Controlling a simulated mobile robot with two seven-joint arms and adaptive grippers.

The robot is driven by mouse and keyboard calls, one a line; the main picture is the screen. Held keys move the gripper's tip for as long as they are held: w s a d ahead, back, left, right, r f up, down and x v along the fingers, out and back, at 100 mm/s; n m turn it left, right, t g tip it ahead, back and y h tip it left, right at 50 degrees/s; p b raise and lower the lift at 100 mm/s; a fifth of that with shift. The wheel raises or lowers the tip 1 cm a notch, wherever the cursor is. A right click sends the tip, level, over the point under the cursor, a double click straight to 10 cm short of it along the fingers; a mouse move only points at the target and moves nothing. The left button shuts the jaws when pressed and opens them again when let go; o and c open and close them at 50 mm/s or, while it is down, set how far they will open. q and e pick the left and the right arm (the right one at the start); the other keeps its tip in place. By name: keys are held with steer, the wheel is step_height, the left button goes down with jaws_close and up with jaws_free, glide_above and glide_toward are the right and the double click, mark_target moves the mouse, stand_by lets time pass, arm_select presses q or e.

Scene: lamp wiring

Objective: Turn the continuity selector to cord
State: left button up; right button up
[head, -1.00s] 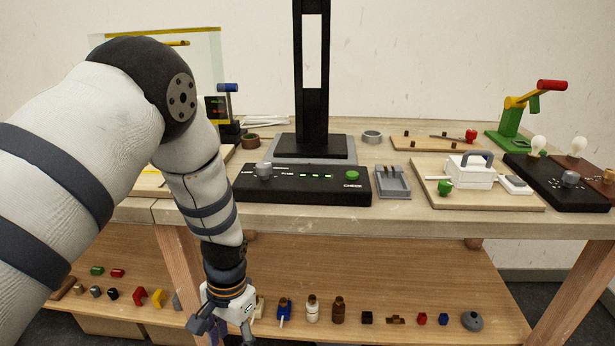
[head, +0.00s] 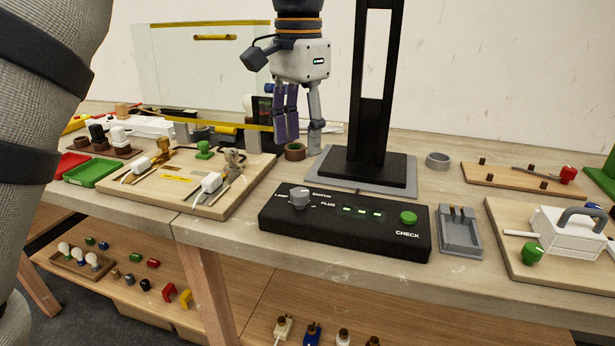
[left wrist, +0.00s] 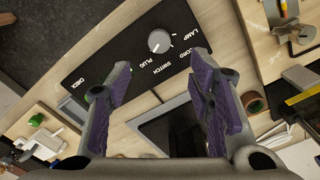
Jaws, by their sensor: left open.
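The black continuity box (head: 345,239) stands at the table's front, with a grey selector knob (head: 300,197) at its left end, a green CHECK button (head: 408,217) and several lit green marks. In the left wrist view the knob (left wrist: 160,41) shows a white mark, with LAMP, CORD, SWITCH and PLUG printed around it. I cannot tell for sure which label the mark faces. My left gripper (head: 299,142) hangs fingers down above the table, apart from the knob and behind it in the head view. It is open and empty; its purple finger pads (left wrist: 160,88) are spread. My right gripper is not in view.
A black post on a grey base (head: 335,176) rises behind the box. A brown ring (head: 295,152) lies near the left fingers. A grey tray (head: 460,232) sits right of the box, and a wooden board (head: 238,190) with parts lies left.

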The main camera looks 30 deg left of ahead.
mark_target(300, 192)
arm_select(q)
step_height(300, 192, down, 10)
steer(key=shift+s+r, duration=0.15)
steer(key=shift+r, duration=0.1)
steer(key=shift+c, duration=0.6)
jaws_close()
